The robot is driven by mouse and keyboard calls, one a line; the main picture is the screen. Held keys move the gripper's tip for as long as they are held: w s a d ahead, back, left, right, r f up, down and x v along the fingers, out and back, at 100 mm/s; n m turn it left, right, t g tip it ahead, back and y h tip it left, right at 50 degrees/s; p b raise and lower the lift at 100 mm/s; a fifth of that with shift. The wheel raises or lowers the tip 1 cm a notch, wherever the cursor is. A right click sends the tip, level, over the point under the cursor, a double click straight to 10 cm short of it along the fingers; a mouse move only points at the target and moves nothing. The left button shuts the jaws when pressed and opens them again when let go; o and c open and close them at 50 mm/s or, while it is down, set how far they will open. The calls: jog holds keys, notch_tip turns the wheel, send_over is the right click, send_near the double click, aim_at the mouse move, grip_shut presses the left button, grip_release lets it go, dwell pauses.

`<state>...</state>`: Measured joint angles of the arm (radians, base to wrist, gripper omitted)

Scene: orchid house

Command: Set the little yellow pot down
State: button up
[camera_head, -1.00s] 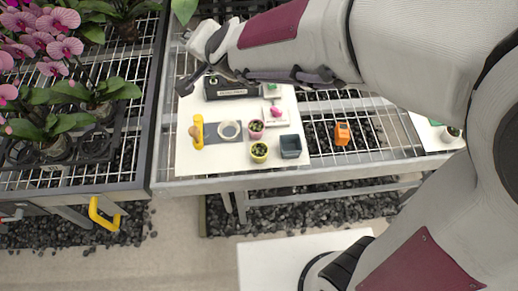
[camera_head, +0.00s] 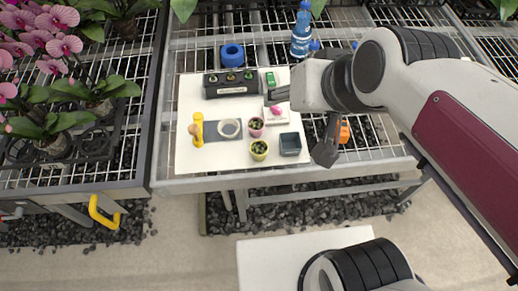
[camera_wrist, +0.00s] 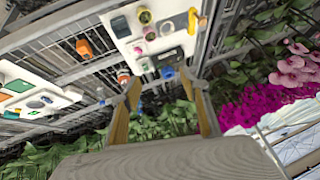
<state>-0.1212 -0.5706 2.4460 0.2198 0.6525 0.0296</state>
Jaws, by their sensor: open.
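The little yellow pot (camera_head: 259,150), with a small green plant in it, stands upright on the white board (camera_head: 186,150), near its front edge. It also shows near the top of the wrist view (camera_wrist: 144,17). My gripper (camera_head: 297,128) is open, its dark fingers spread, above the right side of the board. In the wrist view my gripper (camera_wrist: 165,90) has nothing between its fingers. The pot is apart from the fingers.
Beside the yellow pot are a pink pot (camera_head: 256,127) and a grey square container (camera_head: 290,144). An orange object (camera_head: 344,132) lies to the right.

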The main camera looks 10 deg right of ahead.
jog(key=s+d+f+g+h, duration=0.1)
jog(key=s+d+f+h, duration=0.15)
jog(key=s+d, duration=0.5)
jog(key=n+g+h, duration=0.5)
jog(key=n, duration=1.5)
send_over(257, 150)
jog(key=a, duration=0.3)
notch_tip(257, 150, down, 25)
jog(key=shift+s+d+r+n+y, duration=0.2)
jog(key=shift+s+n+y, duration=0.1)
jog(key=shift+n, duration=0.4)
jog(key=shift+x, duration=1.3)
